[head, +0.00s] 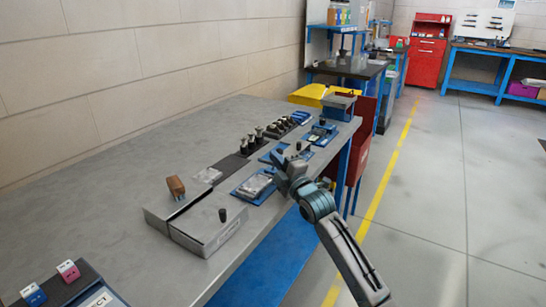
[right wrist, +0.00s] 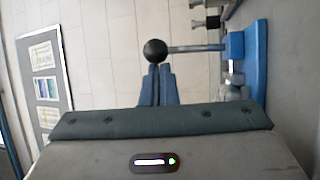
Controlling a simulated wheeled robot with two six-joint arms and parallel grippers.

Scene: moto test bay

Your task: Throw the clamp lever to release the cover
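The clamp lever shows in the right wrist view as a thin rod with a black ball knob (right wrist: 155,51), coming from a blue fixture (right wrist: 255,60) at the right. My right gripper (right wrist: 157,72) has its fingers together, and the knob sits right at their tips. I cannot tell whether they touch. In the head view my right gripper (head: 284,162) is over the bench's front edge by the blue fixtures. A blue tray with a grey cover-like part (head: 256,185) lies left of it. My left gripper is not in view.
The grey bench (head: 120,190) carries a low metal box (head: 205,230) with a black knob, a brown block (head: 176,187) and a row of dark parts (head: 270,131). A yellow bin (head: 308,95) stands at the far end. The floor right of the bench is clear.

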